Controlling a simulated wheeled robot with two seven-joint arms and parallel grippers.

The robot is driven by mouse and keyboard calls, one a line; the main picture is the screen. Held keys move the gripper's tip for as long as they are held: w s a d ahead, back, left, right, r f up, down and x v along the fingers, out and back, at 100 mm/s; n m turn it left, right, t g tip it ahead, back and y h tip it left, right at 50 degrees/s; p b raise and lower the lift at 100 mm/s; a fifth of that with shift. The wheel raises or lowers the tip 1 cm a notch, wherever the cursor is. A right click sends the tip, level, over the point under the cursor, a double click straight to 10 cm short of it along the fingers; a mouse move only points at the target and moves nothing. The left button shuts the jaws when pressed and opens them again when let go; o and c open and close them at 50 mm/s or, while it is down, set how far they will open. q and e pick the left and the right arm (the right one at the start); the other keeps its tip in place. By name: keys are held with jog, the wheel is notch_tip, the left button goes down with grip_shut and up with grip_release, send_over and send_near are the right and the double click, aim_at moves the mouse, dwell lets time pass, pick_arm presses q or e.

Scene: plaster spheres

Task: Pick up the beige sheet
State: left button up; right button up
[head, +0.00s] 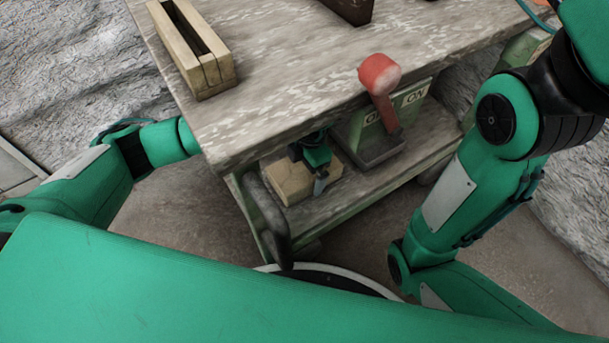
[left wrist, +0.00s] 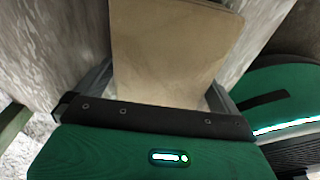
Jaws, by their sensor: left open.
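A flat beige piece, which I take for the beige sheet (left wrist: 170,50), fills the space between the fingers of my left gripper (left wrist: 158,88) in the left wrist view. My left gripper (head: 317,170) is open, below the tabletop edge in the head view, in front of or over a beige wooden block-like piece (head: 290,182) on the lower shelf. That piece may be the same thing; I cannot tell. The tabletop hides part of my left arm. Contact between fingers and piece is not clear. My right arm shows at the right, but its gripper is out of view.
The worn tabletop (head: 270,80) overhangs the lower shelf (head: 370,178). A wooden slotted holder (head: 192,50) stands on top at the left. A red-handled lever (head: 380,80) rises from a green box (head: 365,130) right of my left gripper. A dark curved bar (head: 265,215) stands at the shelf's left.

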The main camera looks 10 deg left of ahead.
pick_arm(q)
jog(key=shift+f, duration=0.2)
jog(key=c, duration=0.9)
jog(key=shift+r, duration=0.2)
